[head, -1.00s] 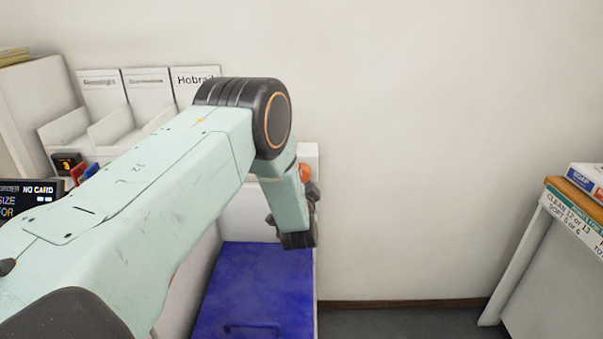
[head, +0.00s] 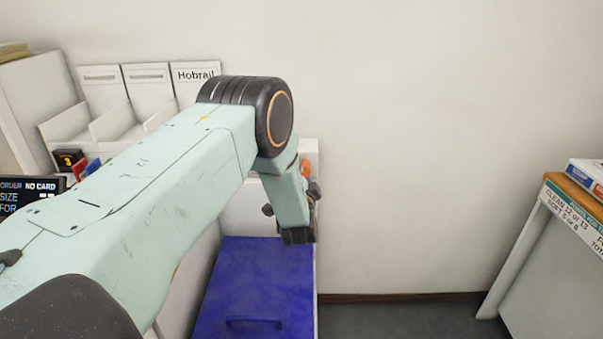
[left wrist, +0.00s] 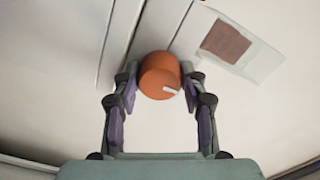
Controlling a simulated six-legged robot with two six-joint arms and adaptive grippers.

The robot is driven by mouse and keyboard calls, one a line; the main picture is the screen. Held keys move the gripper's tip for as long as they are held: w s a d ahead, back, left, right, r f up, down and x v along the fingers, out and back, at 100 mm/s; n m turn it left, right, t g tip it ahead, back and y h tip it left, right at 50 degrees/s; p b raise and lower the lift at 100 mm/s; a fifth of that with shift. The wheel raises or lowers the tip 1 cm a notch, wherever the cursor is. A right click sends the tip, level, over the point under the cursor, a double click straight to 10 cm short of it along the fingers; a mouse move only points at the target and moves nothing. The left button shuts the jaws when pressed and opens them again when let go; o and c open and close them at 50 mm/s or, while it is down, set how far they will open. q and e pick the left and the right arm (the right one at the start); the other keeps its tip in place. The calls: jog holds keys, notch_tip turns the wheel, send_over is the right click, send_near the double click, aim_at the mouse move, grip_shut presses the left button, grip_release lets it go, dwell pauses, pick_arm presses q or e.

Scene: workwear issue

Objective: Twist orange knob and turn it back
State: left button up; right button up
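The orange knob (left wrist: 159,74) sits on a pale panel in the upper middle of the left wrist view. A short white pointer mark on its face points right and slightly down in that view. My left gripper (left wrist: 160,80) has one fingertip on each side of the knob, and both appear to touch it. In the head view, a bit of the orange knob (head: 305,168) shows beside my left gripper (head: 296,203); my wrist hides most of the rest. My right gripper is in neither view.
A blue lid (head: 262,280) with a handle lies below my left gripper. White compartments (head: 140,115) and a dark display (head: 30,195) are at the left. A counter (head: 572,205) with boxes stands at the right. Bare wall and floor lie between.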

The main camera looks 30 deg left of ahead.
pick_arm(q)
jog(key=o, duration=0.4)
jog(key=shift+r, duration=0.1)
jog(key=shift+o, duration=0.2)
jog(key=v, duration=0.8)
dwell(0.6)
